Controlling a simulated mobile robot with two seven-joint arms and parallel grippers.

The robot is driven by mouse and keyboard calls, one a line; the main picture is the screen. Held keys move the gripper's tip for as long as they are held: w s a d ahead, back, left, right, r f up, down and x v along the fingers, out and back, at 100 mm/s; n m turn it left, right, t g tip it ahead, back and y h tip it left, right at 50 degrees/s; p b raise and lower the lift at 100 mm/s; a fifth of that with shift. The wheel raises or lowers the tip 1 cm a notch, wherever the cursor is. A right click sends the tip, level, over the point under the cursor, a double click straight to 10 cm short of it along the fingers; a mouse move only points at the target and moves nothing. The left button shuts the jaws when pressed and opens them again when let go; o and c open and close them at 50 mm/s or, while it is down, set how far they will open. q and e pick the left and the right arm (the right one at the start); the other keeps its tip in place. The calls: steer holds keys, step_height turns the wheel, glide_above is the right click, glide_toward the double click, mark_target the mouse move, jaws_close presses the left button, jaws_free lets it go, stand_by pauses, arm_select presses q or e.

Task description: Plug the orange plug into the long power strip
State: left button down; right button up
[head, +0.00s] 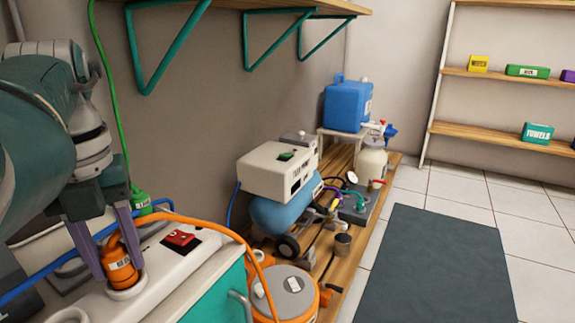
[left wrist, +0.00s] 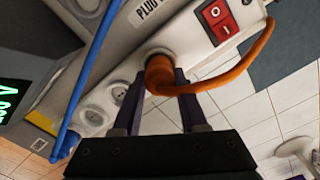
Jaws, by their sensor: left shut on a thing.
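The orange plug (head: 119,264) stands upright at a round socket of the long white power strip (head: 207,248), and its orange cable arcs off to the right. My left gripper (head: 122,272) is shut on the orange plug, with a purple finger on either side. In the left wrist view the orange plug (left wrist: 160,75) sits at the socket nearest the red switch (left wrist: 219,20). Its prongs are hidden, so I cannot tell how deep it sits. Empty sockets (left wrist: 93,116) show beside it on the strip (left wrist: 185,45). My right gripper is not in view.
A green plug (head: 140,200) on a green cord is behind the strip. The strip lies on a teal cabinet (head: 220,297). An orange-and-white canister (head: 287,292) and a compressor (head: 280,215) stand to the right.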

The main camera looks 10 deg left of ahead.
arm_select(q)
steer(key=shift+f, duration=0.35)
steer(key=shift+c, duration=1.8)
jaws_free()
steer(key=shift+r, duration=0.15)
